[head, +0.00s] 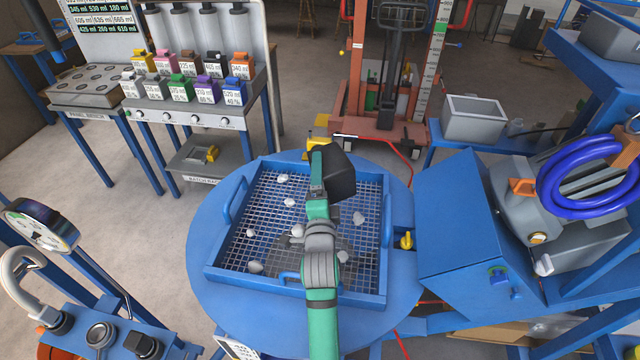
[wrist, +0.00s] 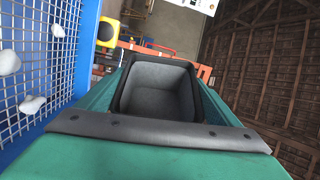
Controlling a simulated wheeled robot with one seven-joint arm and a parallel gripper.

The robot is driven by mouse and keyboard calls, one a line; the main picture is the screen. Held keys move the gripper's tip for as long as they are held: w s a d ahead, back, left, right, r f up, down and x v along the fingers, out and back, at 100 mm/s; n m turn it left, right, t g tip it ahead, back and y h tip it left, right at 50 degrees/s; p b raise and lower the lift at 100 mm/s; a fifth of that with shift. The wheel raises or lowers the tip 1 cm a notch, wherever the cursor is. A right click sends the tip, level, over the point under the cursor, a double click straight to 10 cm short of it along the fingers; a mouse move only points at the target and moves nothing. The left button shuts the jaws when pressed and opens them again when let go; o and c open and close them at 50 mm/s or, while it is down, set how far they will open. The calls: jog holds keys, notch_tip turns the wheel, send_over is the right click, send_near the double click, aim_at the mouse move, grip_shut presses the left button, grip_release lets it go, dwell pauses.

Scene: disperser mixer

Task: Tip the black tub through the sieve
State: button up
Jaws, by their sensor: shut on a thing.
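The black tub (head: 338,174) is held by my gripper (head: 318,185) over the far right part of the sieve. In the wrist view, the tub (wrist: 158,90) is tipped and its open mouth faces the camera; its grey inside looks empty. My gripper is shut on the tub. The sieve (head: 213,273) is a blue square frame with metal mesh, lying on a round blue top. Several pale lumps (head: 256,267) lie on the mesh. The mesh with pale lumps also shows at the left in the wrist view (wrist: 55,95). My arm hides the middle of the sieve.
A blue cabinet (head: 460,220) and a grey machine with a coiled blue hose (head: 600,178) stand close on the right. A rack of coloured containers (head: 190,85) stands at the back left. A gauge stand (head: 40,225) is at front left. A red lifting frame (head: 385,100) stands behind.

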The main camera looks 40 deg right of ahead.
jog(key=shift+a+r, duration=0.1)
jog(key=shift+r, duration=0.05)
jog(key=m, duration=0.1)
jog(key=r+m, duration=0.1)
jog(key=shift+d+m+y, duration=0.25)
jog(key=shift+m+y, duration=0.05)
jog(key=shift+y, duration=0.1)
jog(key=m, duration=0.2)
jog(key=r+m+g+y, duration=0.1)
jog(key=m, duration=0.1)
jog(key=m+y, duration=0.1)
jog(key=m, duration=0.1)
jog(key=shift+a+r+g, duration=0.2)
jog(key=shift+r+g, duration=0.2)
notch_tip(320, 180, up, 2)
jog(key=m+y, duration=0.5)
jog(key=m, duration=0.1)
jog(key=shift+r+m+t, duration=0.1)
jog(key=shift+m+t, duration=0.2)
jog(key=shift+w+a, duration=0.1)
